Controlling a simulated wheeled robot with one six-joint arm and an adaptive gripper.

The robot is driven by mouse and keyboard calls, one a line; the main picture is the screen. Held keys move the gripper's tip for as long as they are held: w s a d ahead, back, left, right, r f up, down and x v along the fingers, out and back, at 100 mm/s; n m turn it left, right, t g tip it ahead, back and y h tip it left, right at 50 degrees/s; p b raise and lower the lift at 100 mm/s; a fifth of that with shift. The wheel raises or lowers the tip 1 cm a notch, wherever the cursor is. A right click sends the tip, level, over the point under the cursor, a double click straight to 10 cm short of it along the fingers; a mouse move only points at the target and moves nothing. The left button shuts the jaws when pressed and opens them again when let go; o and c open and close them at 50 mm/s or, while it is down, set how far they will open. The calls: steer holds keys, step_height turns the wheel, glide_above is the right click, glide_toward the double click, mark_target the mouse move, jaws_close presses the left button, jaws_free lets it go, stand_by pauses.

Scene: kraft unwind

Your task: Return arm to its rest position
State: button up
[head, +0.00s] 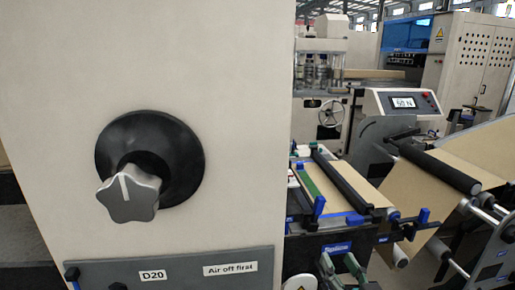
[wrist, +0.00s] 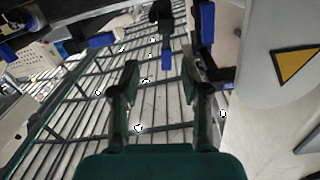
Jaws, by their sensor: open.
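My gripper (wrist: 158,75) shows in the wrist view with its two dark green fingers apart and nothing between them. Beyond the fingers are dark slats or rails over a pale floor. In the head view a grey star-shaped knob (head: 129,192) with a white line sits on a round black base on a pale cabinet panel (head: 225,90). I see no contact between my gripper and anything.
A grey strip labelled "D20" and "Air off first" (head: 231,269) runs below the knob. Right of the panel are a display reading "60 N" (head: 403,102), rollers (head: 440,167) and brown web (head: 475,145). In the wrist view a pale surface with a yellow warning triangle (wrist: 296,65) stands close at right.

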steer(key=s+f+g+h, duration=0.1)
steer(key=s+f, duration=1.5)
steer(key=f, duration=0.2)
steer(key=s+f+g, duration=0.1)
steer(key=s+f, duration=0.1)
steer(key=s, duration=0.9)
steer(key=s+f, duration=0.2)
steer(key=s, duration=0.9)
steer(key=shift+s+d+n+g+h, duration=0.2)
steer(key=shift+s+n+g+h, duration=0.1)
steer(key=shift+n+g, duration=0.1)
